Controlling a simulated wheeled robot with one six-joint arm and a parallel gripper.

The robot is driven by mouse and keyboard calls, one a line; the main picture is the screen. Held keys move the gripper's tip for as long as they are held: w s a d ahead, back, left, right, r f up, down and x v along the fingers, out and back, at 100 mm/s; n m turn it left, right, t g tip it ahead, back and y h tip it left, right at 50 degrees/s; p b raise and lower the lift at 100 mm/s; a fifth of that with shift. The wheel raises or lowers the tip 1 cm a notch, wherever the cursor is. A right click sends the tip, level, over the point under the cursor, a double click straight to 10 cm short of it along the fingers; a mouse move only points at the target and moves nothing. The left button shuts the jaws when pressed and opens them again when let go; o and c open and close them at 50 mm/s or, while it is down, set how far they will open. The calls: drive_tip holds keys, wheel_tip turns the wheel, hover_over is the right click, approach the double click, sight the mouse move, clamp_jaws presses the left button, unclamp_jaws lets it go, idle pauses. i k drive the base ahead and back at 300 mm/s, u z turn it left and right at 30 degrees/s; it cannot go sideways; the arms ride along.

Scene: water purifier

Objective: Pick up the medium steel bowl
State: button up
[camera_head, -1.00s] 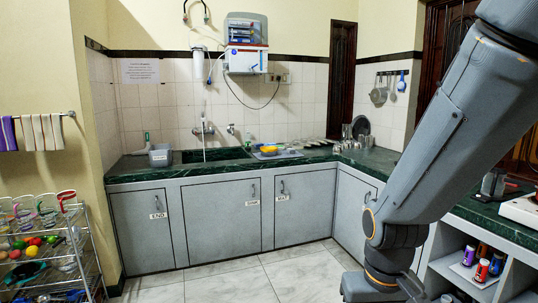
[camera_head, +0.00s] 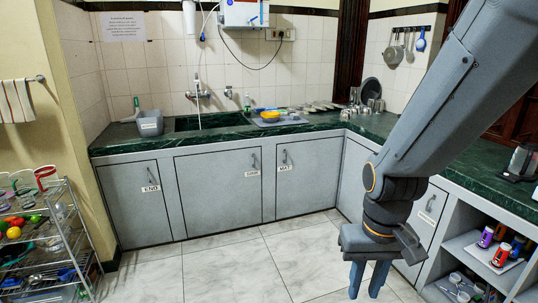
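I cannot single out the medium steel bowl. Several small steel vessels (camera_head: 374,104) stand in the far right corner of the counter, too small to tell bowls from cups. A tray (camera_head: 292,121) by the sink holds a yellow bowl (camera_head: 270,115) and other dishes. My gripper (camera_head: 368,288) points down at the lower right, in front of the cabinets.
The green counter (camera_head: 225,137) runs along the back and right. A wire rack (camera_head: 75,225) with mugs and fruit stands at left. An open shelf (camera_head: 465,245) with cans is at right. The tiled floor (camera_head: 235,275) in the middle is clear.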

sight(269, 117)
drive_tip(key=u, duration=0.05)
drive_tip(key=i, duration=1.8)
drive_tip(key=u, duration=0.45)
drive_tip(key=i, duration=2.4)
drive_tip(key=u, duration=0.2)
